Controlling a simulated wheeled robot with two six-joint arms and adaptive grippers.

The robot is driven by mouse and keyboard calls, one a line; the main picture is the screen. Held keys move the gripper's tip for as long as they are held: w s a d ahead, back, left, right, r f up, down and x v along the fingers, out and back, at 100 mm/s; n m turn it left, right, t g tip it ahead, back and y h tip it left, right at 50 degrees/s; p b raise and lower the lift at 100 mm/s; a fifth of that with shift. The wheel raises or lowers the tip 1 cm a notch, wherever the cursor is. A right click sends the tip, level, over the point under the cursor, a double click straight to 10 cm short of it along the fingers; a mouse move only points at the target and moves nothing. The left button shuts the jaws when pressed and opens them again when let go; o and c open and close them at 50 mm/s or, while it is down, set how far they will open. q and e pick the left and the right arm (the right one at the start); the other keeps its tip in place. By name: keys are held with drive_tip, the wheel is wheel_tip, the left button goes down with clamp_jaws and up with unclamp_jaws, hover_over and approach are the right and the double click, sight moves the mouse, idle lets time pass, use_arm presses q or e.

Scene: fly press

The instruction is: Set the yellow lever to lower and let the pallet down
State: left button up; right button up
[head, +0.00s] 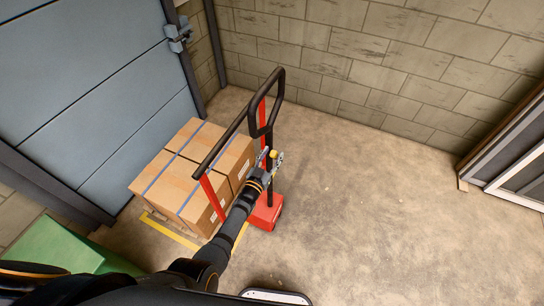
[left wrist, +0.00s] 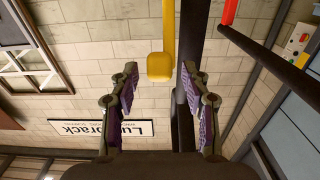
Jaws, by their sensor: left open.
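The yellow lever (head: 273,154) is on the upright black handle of the red pallet truck (head: 267,212). In the left wrist view the yellow lever (left wrist: 161,66) hangs in the gap between the fingertips, with a finger on each side and no clear contact. My left gripper (head: 270,164) is open and empty at the lever; its purple-padded fingers show in the left wrist view (left wrist: 159,78). The wooden pallet (head: 167,222) carries strapped cardboard boxes (head: 190,165); its height above the floor cannot be told. My right gripper is not in view.
The black loop handle (head: 268,103) rises beside my left gripper. A blue-grey door (head: 95,80) stands behind the boxes, and a block wall (head: 380,60) closes the back. A green object (head: 55,248) is at lower left. The floor to the right is clear.

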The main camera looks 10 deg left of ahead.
use_arm(q)
clamp_jaws()
idle(0.3)
drive_tip(key=p, duration=0.1)
drive_tip(key=r+g+p, duration=0.1)
drive_tip(key=p, duration=0.1)
drive_tip(key=shift+w+d+r, duration=0.1)
drive_tip(key=shift+w+d, duration=0.05)
drive_tip(key=shift+w, duration=0.35)
drive_tip(key=shift+f, duration=0.3)
unclamp_jaws()
drive_tip(key=shift+d, duration=0.1)
